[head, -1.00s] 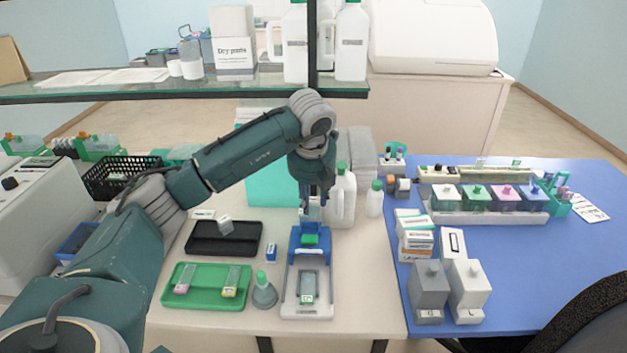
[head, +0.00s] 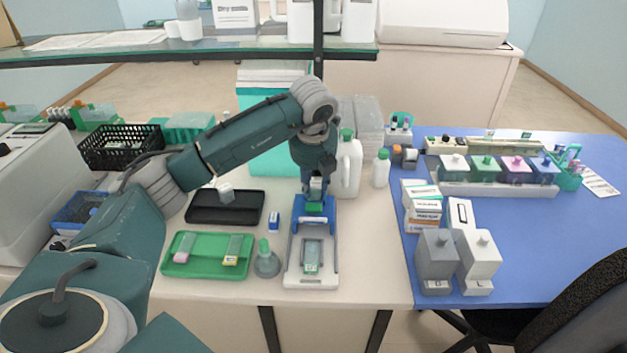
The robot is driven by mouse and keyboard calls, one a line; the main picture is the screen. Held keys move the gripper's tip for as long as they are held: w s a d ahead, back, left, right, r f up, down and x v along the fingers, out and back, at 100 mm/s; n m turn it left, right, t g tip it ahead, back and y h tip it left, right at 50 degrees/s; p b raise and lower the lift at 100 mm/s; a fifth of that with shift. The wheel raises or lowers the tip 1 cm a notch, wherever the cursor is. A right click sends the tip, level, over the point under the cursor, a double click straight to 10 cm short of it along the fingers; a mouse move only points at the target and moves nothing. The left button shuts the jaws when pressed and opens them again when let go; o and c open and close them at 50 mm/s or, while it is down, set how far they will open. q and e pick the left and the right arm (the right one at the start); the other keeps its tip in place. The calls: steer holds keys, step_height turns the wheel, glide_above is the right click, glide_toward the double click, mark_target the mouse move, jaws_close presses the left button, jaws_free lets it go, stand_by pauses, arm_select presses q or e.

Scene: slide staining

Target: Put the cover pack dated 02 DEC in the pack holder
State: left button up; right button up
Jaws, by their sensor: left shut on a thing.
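My left gripper (head: 315,193) reaches in from the left and points down over the back of a blue-and-white stand (head: 299,268). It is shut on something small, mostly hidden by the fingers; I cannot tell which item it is. A green part (head: 314,208) shows just below the fingertips, at the blue end of the stand. A small blue-and-white pack (head: 273,220) stands on the table left of the stand. A small pale pack (head: 226,193) is at the black tray (head: 205,214). No date can be read on any pack. My right gripper is not in view.
A glass shelf overhangs behind.

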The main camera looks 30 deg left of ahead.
arm_select(q)
steer(key=shift+f, duration=0.2)
steer(key=o, duration=1.2)
steer(key=shift+r, duration=0.15)
steer(key=v, duration=1.1)
steer(key=shift+s+r, duration=0.15)
steer(key=shift+r, duration=0.2)
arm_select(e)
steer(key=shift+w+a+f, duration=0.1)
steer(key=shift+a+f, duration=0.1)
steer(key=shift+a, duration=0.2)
